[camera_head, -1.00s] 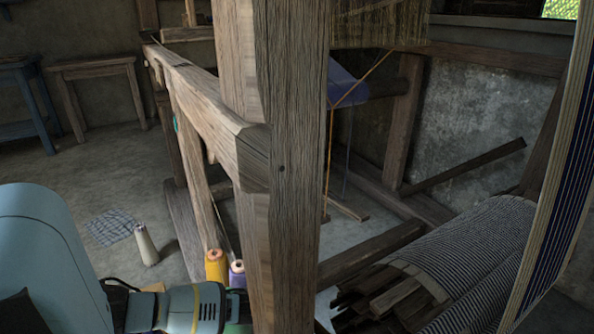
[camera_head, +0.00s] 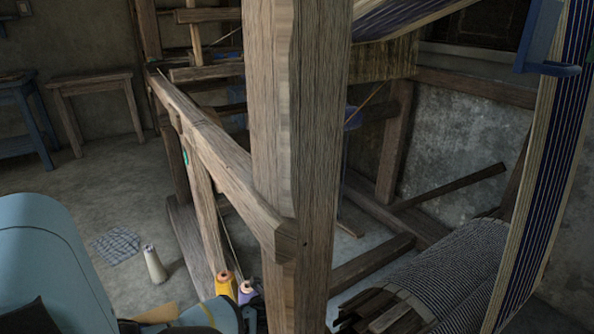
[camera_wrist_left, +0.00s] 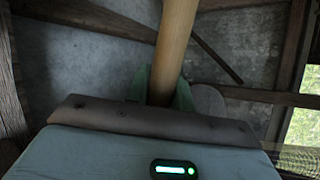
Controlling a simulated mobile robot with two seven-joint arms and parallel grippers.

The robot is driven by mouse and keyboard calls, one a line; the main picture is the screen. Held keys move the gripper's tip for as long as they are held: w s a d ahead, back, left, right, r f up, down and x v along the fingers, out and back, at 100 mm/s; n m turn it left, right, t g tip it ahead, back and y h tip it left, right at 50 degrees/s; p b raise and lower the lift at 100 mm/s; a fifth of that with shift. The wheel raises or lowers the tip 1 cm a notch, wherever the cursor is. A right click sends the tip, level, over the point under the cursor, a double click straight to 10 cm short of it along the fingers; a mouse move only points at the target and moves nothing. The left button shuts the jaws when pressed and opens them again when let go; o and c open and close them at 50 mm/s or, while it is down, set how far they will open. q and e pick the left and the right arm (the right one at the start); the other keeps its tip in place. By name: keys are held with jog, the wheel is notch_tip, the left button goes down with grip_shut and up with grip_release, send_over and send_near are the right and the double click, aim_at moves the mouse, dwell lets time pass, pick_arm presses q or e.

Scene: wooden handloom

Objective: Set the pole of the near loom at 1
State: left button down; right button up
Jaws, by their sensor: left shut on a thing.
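The near loom's wooden frame (camera_head: 298,130) fills the middle of the head view, with a thick upright post and a long side beam (camera_head: 215,150). In the left wrist view a smooth, light brown round pole (camera_wrist_left: 174,40) runs up out of the picture from between the green fingers of my left gripper (camera_wrist_left: 161,90). The gripper is shut on it. In the head view my left arm is at the lower left; its gripper and the pole cannot be made out there. No mark reading 1 is visible. My right gripper is not in view.
Yellow (camera_head: 226,284) and purple (camera_head: 247,291) yarn cones stand beside the post. A white cone (camera_head: 155,264) and checked cloth (camera_head: 116,246) are on the floor. A striped cloth roll (camera_head: 440,275) lies right, beside a hanging striped warp (camera_head: 545,170). Open floor lies left.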

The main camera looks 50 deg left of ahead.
pick_arm(q)
jog(key=shift+r, duration=0.15)
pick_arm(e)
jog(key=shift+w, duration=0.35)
pick_arm(q)
jog(key=c, duration=1.2)
grip_release()
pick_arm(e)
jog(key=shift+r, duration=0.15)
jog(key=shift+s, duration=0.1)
pick_arm(q)
jog(key=shift+s+d, duration=0.1)
jog(key=shift+s, duration=0.1)
jog(key=p+v, duration=0.3)
jog(key=v, duration=0.4)
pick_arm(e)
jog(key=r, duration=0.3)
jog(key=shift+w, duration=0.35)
pick_arm(q)
jog(key=shift+s, duration=0.15)
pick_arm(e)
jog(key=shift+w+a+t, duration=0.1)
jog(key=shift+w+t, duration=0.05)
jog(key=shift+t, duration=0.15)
